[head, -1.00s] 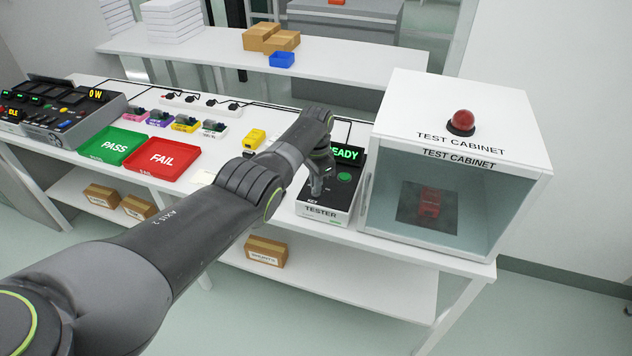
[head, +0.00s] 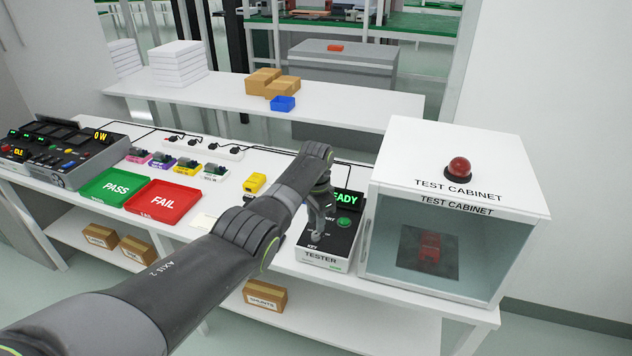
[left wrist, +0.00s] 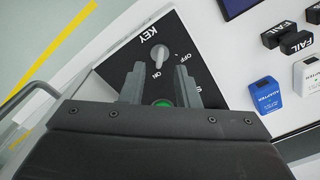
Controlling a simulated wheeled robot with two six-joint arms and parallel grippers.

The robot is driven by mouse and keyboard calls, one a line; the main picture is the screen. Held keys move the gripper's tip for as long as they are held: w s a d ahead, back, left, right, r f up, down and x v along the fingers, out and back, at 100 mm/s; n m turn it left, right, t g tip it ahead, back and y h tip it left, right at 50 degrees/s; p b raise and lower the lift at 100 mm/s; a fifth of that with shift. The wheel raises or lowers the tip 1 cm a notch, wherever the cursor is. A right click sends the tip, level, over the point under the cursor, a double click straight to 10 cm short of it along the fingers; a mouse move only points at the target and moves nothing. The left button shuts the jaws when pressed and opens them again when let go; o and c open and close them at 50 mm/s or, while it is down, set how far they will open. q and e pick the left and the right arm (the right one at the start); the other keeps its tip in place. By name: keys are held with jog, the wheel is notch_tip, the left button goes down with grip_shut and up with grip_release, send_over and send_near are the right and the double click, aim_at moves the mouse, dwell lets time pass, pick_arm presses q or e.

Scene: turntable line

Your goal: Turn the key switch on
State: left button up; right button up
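The black-topped tester (head: 341,251) stands on the white bench beside the test cabinet, its green READY display (head: 348,199) lit. The key switch (left wrist: 159,58) is a small pale knob in the left wrist view, between KEY, OFF and ON marks. The knob's long side appears in line with the ON mark. In the head view my left gripper hides the switch. My left gripper (left wrist: 158,84) is open, pointing down over the tester panel. Its fingers are apart and empty, and the knob lies just beyond their tips. The green start button (left wrist: 163,103) shows between the fingers. My right gripper is not in view.
The white test cabinet (head: 460,160), with a red dome on top, stands close right of the tester. White and blue adapters (left wrist: 264,92) show in the left wrist view.

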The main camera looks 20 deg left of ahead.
pick_arm(q)
notch_tip(320, 180, up, 14)
jog(key=b, duration=0.1)
jog(key=shift+r+b, duration=0.2)
jog(key=shift+b, duration=0.2)
